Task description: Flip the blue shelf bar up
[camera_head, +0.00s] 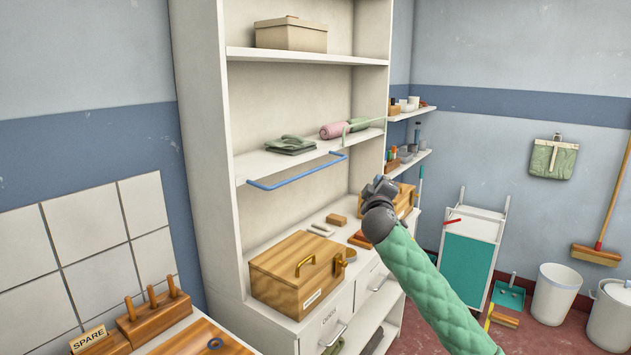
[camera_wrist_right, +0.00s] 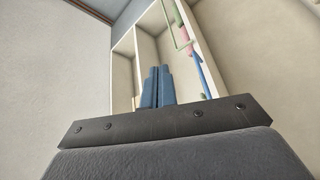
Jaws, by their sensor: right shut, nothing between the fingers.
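The blue shelf bar (camera_head: 298,175) is a thin U-shaped rail at the front edge of the middle shelf (camera_head: 268,165). In the head view its long run lies slightly below and in front of the shelf edge. A blue strip that looks like this bar (camera_wrist_right: 208,78) shows in the right wrist view, right of the fingers. My right gripper (camera_head: 384,184) is right of the bar and apart from it, in front of the cabinet. Its two fingers (camera_wrist_right: 157,84) are together with nothing between them. My left gripper is out of view.
A green bar (camera_head: 364,125) stands raised at the right half of the same shelf. Folded green cloth (camera_head: 291,145) and a pink roll (camera_head: 333,130) lie on that shelf. A wooden box (camera_head: 290,283) with a brass handle sits on the counter below.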

